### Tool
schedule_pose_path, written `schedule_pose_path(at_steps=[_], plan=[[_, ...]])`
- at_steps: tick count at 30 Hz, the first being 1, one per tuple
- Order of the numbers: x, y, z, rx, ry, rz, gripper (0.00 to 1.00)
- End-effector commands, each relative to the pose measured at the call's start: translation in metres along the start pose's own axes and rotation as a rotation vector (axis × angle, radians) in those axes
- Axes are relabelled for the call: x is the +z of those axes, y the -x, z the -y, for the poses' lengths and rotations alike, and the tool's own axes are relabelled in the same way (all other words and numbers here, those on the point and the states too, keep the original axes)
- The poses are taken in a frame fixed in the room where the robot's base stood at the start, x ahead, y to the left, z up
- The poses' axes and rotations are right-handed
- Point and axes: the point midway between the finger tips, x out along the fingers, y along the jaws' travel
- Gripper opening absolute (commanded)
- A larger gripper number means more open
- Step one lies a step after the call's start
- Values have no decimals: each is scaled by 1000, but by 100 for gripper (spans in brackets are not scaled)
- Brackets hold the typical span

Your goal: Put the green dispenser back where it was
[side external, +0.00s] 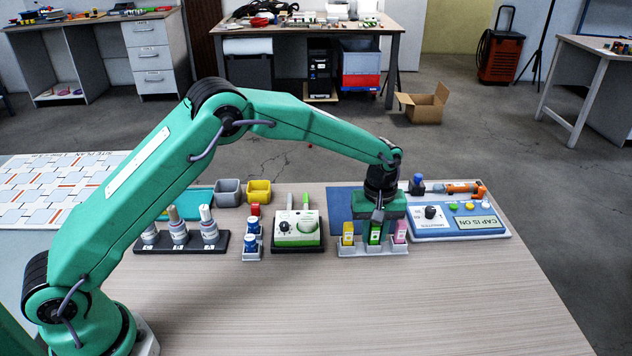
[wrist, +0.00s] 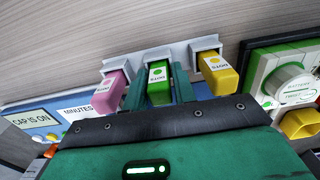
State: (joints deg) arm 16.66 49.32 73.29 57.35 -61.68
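The green dispenser (side external: 375,236) stands in the middle place of a small pale rack (side external: 372,251), between a yellow dispenser (side external: 348,233) and a pink dispenser (side external: 400,231). Its top is about level with theirs. In the wrist view the green dispenser (wrist: 158,92) lies between the teal fingers of my gripper (wrist: 160,84), with the pink one (wrist: 108,93) to the left and the yellow one (wrist: 219,75) to the right. My gripper (side external: 376,228) points down over the rack. The fingers lie close along both sides of the green dispenser; I cannot tell whether they press on it.
A blue device (side external: 460,224) with a dial and a "CAP IS ON" sign stands right of the rack. A green-and-white dial device (side external: 297,230) stands left. Farther left are a blue-vial holder (side external: 252,254) and a dark bottle rack (side external: 180,245). The front table is clear.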

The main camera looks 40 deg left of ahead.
Motion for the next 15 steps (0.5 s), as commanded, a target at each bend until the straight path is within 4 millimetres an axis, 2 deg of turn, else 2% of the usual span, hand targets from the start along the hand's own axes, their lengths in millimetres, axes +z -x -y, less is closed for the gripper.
schedule_pose_path(at_steps=[1,2,15], plan=[[0,0,0,0,0,0,37],[0,0,0,0,0,0,42],[0,4,0,0,0,0,42]])
